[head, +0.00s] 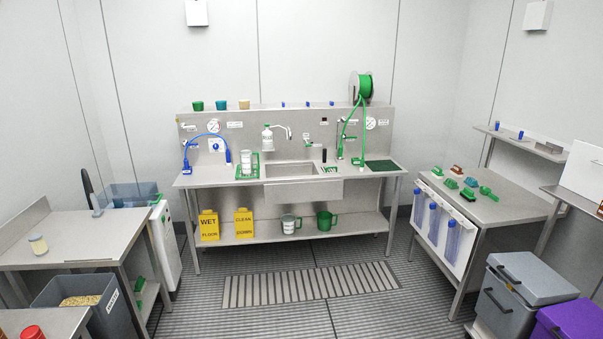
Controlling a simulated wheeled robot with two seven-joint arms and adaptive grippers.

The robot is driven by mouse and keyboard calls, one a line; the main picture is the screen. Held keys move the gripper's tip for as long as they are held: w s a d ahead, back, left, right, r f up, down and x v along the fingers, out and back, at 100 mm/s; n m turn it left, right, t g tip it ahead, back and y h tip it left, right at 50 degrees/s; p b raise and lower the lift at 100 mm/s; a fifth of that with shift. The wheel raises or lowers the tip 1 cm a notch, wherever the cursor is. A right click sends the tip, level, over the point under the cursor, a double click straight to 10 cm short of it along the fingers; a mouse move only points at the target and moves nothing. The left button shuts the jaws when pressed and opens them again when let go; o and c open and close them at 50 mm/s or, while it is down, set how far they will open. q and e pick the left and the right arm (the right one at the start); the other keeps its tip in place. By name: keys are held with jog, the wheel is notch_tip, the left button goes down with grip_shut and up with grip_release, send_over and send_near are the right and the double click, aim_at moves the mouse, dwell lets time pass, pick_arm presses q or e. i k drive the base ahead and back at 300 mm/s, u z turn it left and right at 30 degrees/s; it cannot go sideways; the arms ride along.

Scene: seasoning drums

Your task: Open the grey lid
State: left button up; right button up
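The grey lid (545,277) lies at the lower right, on top of a grey drum (505,305). It looks shut, with no visible gap. A dark handle shows on the lid's left side, and another on the drum's front. The drum's lower right is hidden behind a purple lid (575,318), which the frame's lower right corner cuts off. Neither of my grippers is in view.
A steel table (505,208) with brushes stands behind the grey drum. A steel sink bench (225,178) runs along the back wall. Two yellow floor signs (226,224) stand on its lower shelf. An open grey tub (105,318) is at lower left. The middle floor is clear.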

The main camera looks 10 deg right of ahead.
aim_at(539, 285)
jog(key=z, duration=0.6)
jog(key=i, duration=2)
jog(key=z, duration=0.85)
